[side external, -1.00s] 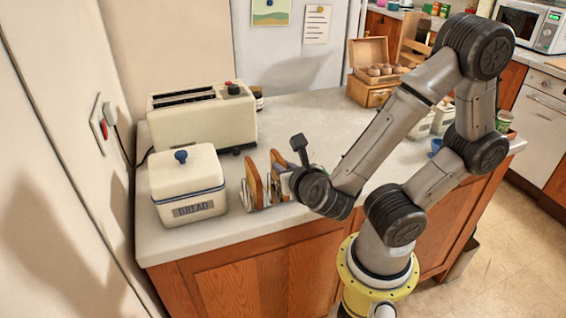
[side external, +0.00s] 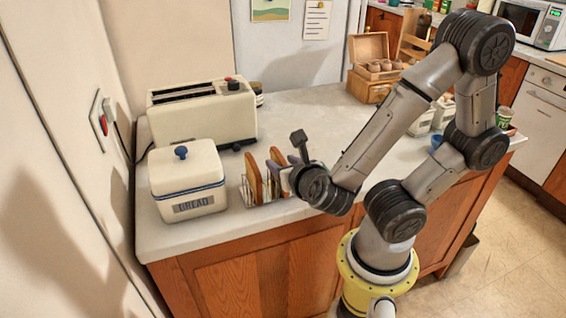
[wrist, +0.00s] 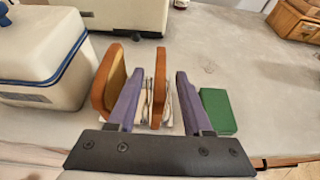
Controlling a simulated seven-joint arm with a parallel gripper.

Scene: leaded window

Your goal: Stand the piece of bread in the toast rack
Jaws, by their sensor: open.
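Two brown-crusted slices of bread stand upright in the wire toast rack (side external: 247,190). In the wrist view the left slice (wrist: 106,85) shows its tan face, and the other slice (wrist: 158,85) stands edge-on in the middle. My gripper (wrist: 160,73) is open, with one purple finger on each side of the middle slice. The left finger lies in the gap between the two slices. I cannot tell whether either finger touches bread. The rack's wires are partly hidden by the slices and fingers.
A cream bread bin (side external: 187,185) stands just left of the rack, with a toaster (side external: 203,113) behind. A green block (wrist: 218,111) lies right of my right finger. A wooden egg box (side external: 375,70) is farther back. The counter's middle is clear.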

